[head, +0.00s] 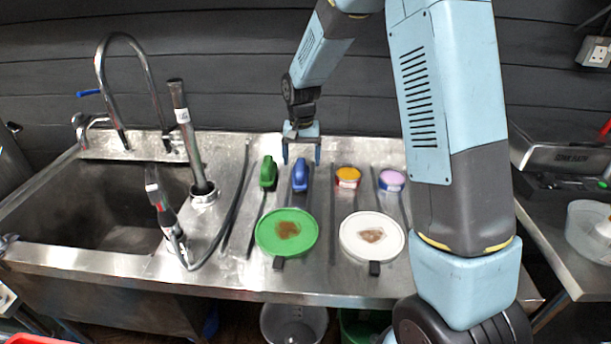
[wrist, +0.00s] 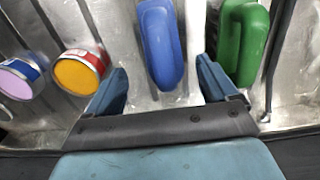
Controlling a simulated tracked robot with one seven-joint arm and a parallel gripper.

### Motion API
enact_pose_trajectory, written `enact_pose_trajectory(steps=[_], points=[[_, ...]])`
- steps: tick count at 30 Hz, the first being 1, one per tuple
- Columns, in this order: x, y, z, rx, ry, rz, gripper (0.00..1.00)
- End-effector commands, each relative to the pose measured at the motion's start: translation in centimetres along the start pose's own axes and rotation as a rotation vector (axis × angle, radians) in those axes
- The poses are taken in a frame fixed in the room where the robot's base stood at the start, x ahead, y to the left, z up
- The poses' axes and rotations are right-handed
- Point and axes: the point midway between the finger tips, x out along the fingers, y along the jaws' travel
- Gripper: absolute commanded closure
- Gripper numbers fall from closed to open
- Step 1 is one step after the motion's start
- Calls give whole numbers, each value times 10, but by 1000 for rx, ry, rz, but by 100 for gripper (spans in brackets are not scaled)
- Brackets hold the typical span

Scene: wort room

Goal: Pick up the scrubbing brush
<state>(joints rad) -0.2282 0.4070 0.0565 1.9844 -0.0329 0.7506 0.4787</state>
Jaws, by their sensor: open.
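Two handled objects that look like scrubbing brushes lie on the steel drainboard: a blue one (head: 300,176) and a green one (head: 268,174) to its left. Their undersides are hidden. My gripper (head: 301,158) is open and points down at the far end of the blue one. In the wrist view, the blue brush (wrist: 162,45) extends into the gap between my open fingers (wrist: 162,76), with nothing gripped. The green brush (wrist: 241,42) is outside the gap, beside the right-hand finger.
An orange-topped tub (head: 348,176) and a lilac-topped tub (head: 392,179) stand to the right. A green plate (head: 262,238) and a white plate (head: 350,245), both with brown stains, lie nearer the front edge. A sink (head: 100,215) with taps is at left.

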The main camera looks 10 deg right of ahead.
Motion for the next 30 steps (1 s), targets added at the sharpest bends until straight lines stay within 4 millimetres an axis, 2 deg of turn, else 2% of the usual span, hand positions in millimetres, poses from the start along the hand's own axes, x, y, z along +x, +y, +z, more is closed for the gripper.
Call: enact_pose_trajectory(steps=[12,22,30], points=[[46,-4,6,1,-2,0,14],[52,-4,5,1,0,-1,14],[52,-3,5,1,0,-1,39]])
